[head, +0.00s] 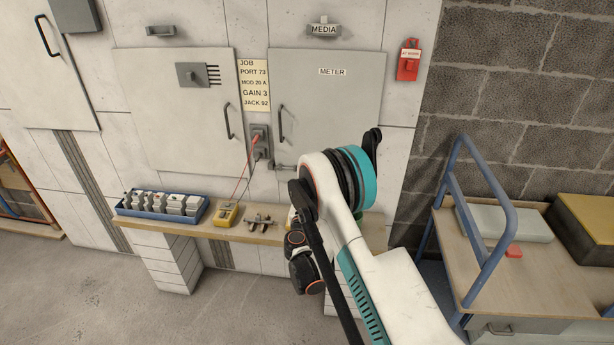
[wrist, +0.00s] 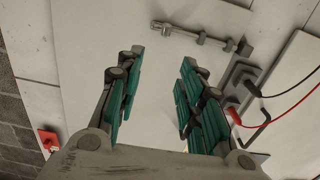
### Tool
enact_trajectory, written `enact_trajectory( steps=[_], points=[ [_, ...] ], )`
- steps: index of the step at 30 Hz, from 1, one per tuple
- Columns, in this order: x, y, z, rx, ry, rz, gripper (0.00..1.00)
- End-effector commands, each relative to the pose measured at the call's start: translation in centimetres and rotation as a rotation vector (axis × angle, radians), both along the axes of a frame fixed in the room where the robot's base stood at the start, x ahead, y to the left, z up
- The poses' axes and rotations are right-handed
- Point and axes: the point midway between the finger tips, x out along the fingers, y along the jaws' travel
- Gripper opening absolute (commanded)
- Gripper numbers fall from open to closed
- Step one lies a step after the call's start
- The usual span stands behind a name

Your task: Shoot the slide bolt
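The slide bolt (wrist: 200,37) is a small grey metal bar with a knob and brackets, near the top of the wrist view. In the head view the bolt (head: 284,167) is low at the left edge of the METER door (head: 340,95), partly behind my arm. I cannot tell whether its bar is in the end bracket. My gripper (wrist: 158,75) is open and empty, its two teal-padded fingers spread in front of the pale door. In the wrist view the bolt lies beyond the fingertips, apart from them. My arm hides the gripper in the head view.
A grey socket box (head: 259,138) with red and black leads is left of the door; the leads reach a yellow meter (head: 227,214). A shelf (head: 265,234) holds a blue tray (head: 160,219). A blue-railed trolley (head: 480,240) stands at right.

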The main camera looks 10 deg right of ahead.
Motion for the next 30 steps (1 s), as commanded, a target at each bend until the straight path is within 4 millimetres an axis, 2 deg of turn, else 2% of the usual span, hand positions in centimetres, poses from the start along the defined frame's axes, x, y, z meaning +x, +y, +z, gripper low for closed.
enact_trajectory(
  steps=[3,8,24,30],
  points=[
    [-0.1,0.3,-1.2,-0.001,-0.011,0.008,0.35],
    [0.7,0.0,-1.4,-0.001,-0.015,0.009,0.35],
    [10.0,-3.0,-1.5,0.000,-0.014,0.009,0.35],
    [12.2,-3.7,-1.4,0.000,-0.014,0.009,0.35]
  ],
)
